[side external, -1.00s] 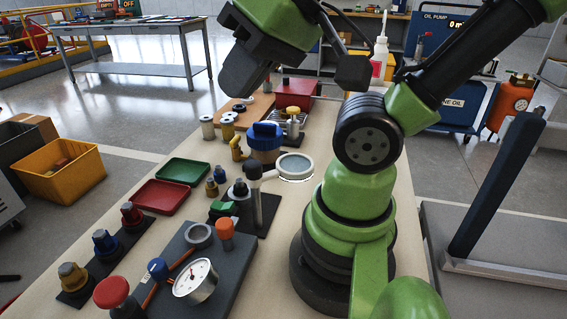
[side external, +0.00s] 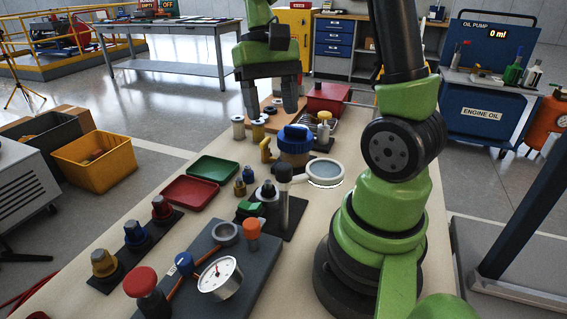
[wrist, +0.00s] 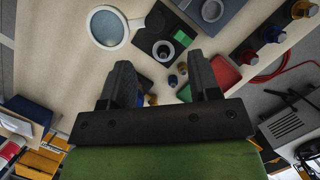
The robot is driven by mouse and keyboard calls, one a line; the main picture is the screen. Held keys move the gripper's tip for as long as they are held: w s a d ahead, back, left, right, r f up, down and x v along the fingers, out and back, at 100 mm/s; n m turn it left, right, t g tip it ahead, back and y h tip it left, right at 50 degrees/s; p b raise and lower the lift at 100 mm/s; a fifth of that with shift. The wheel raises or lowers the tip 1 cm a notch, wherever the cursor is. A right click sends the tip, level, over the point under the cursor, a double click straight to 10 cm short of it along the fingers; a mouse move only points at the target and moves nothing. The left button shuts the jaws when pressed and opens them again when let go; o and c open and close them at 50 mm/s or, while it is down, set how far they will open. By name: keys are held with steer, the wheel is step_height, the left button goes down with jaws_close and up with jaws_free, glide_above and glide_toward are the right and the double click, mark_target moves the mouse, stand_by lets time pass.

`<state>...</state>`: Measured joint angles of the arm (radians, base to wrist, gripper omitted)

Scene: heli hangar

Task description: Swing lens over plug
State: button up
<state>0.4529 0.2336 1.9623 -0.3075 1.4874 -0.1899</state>
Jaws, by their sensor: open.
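The lens (side external: 325,170) is a round glass in a pale ring on an arm from an upright post with a dark knob (side external: 284,174). It sticks out to the right of the post, over bare bench. A small dark plug with a pale top (side external: 267,191) stands left of the post, beside a green block (side external: 249,209). In the wrist view the lens (wrist: 107,27) lies left of the black base (wrist: 150,18), and a pale ring, likely the plug (wrist: 163,50), is on it. My gripper (side external: 270,108) is open, empty and pointing down above the bench, behind the post; its fingers also show in the wrist view (wrist: 161,75).
Red (side external: 189,191) and green (side external: 213,169) trays lie to the left. A dark plate with a gauge (side external: 220,278) and knobs is in front. Bare bench lies right of the lens.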

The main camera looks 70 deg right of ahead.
mark_target(283, 166)
steer(key=shift+g, duration=0.3)
steer(key=x, duration=1)
steer(key=shift+d+f, duration=0.3)
steer(key=shift+f, duration=0.15)
jaws_close()
